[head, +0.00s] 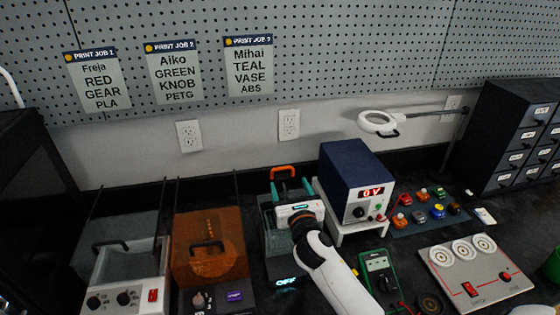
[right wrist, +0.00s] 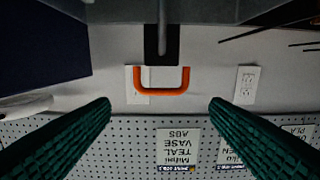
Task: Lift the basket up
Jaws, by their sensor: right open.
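The basket's orange handle (head: 283,171) stands up at the back of a dark unit with a lit OFF display (head: 286,281). The basket's body is hidden behind my right arm and gripper. My right gripper (head: 291,190) is over this unit, just in front of the handle. In the right wrist view the orange handle (right wrist: 162,90) lies ahead, centred between the two green ridged fingers (right wrist: 160,106). The fingers are wide apart and empty, with clear gaps to the handle on both sides. My left gripper is in neither view.
A blue power supply (head: 356,182) on a white stand is close on the right. An orange-brown box (head: 210,250) and a clear-lidded box (head: 130,262) stand on the left. A green multimeter (head: 378,272) lies in front right. A pegboard wall (head: 340,50) rises behind.

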